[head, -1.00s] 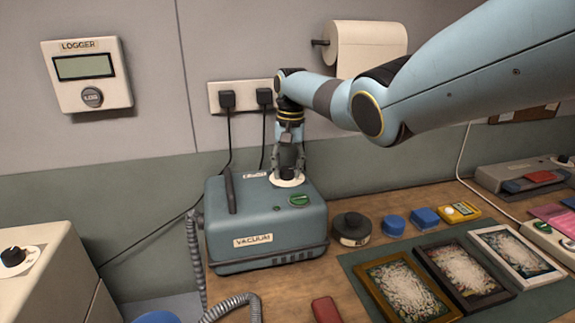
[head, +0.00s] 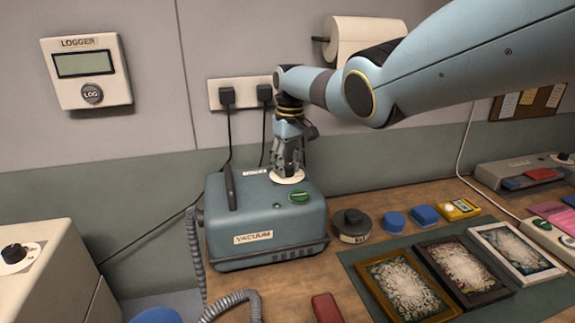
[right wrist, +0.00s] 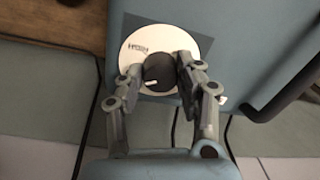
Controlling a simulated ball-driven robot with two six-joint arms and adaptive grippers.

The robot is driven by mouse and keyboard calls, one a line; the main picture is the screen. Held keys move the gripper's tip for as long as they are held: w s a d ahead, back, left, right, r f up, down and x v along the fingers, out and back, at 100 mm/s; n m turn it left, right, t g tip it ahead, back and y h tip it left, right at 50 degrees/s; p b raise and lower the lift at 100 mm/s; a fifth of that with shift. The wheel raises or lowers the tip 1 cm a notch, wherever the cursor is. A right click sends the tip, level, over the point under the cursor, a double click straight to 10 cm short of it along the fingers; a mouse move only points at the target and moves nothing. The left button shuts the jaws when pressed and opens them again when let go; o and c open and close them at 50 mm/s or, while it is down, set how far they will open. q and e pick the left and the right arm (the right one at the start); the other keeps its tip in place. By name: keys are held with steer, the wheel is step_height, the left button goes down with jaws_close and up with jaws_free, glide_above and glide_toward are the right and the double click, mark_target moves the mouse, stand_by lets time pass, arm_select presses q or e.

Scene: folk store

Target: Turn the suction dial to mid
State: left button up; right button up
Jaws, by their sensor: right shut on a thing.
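The blue-grey vacuum (head: 262,250) stands on the wooden bench. Its suction dial is a dark round knob on a white disc (head: 288,177) on top; in the head view my gripper hides the knob. My right gripper (head: 288,168) points down at the dial. In the right wrist view its two fingers (right wrist: 160,75) are shut on the dark knob (right wrist: 158,72), one on each side. A white pointer mark shows on the knob's lower edge. The white disc (right wrist: 140,42) carries small dark lettering, too blurred to read surely. My left gripper is not in view.
A grey hose (head: 195,255) hangs at left.

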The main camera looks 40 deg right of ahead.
mark_target(289, 165)
stand_by(0.4)
steer(key=o, duration=1.1)
steer(key=shift+o, duration=0.2)
step_height(289, 165, up, 12)
steer(key=shift+d, duration=0.3)
